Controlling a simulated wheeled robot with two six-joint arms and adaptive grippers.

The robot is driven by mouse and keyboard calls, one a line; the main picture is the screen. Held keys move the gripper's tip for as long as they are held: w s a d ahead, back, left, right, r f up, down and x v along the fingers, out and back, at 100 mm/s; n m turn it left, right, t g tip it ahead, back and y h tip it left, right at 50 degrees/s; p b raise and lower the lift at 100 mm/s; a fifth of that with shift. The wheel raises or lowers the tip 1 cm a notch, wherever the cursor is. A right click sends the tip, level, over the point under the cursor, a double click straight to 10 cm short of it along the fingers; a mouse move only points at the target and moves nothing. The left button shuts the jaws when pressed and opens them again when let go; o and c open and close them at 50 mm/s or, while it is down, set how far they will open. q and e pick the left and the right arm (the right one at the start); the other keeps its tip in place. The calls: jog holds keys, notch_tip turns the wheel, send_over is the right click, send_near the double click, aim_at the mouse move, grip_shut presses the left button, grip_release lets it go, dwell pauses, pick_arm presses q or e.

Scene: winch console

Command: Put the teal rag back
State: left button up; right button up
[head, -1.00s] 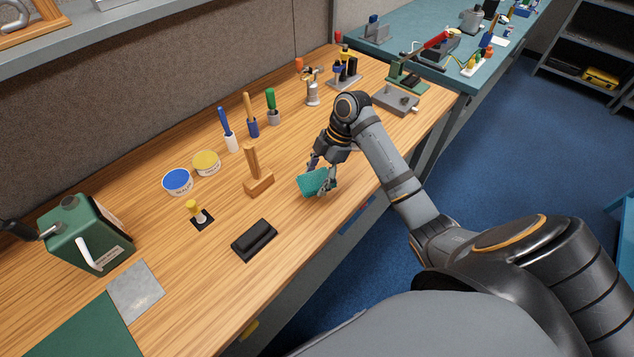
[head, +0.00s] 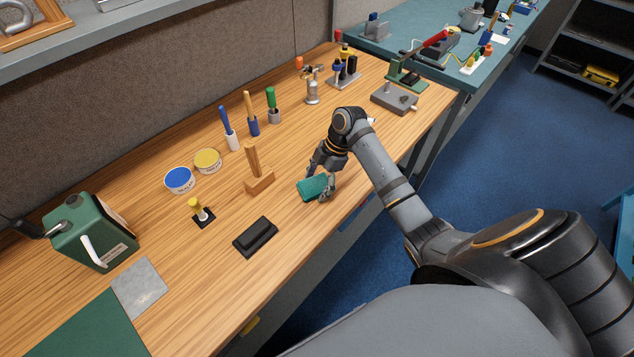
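The teal rag (head: 313,187) is a small folded pad near the front edge of the wooden bench, to the right of the wooden-handled block. It looks close to level and at or just above the bench top. My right gripper (head: 320,181) reaches down over it from the right. One finger shows at its far side and the other at its right end. The fingers cover part of the rag, and I cannot tell whether they grip it or stand loose around it. My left gripper is not in view.
The wooden block with upright handle (head: 258,181) stands left of the rag. A black block (head: 255,237) lies nearer the front edge. Blue (head: 179,180) and yellow (head: 207,161) tins and a green can (head: 92,232) stand farther left. Bare bench lies around the rag.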

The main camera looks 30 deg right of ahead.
jog(key=shift+o, duration=0.4)
jog(key=shift+r, duration=0.3)
jog(key=b+v, duration=0.2)
jog(key=v, duration=0.7)
jog(key=shift+w+d, duration=0.1)
jog(key=v, duration=0.3)
jog(key=shift+p, duration=0.3)
jog(key=shift+f, duration=0.1)
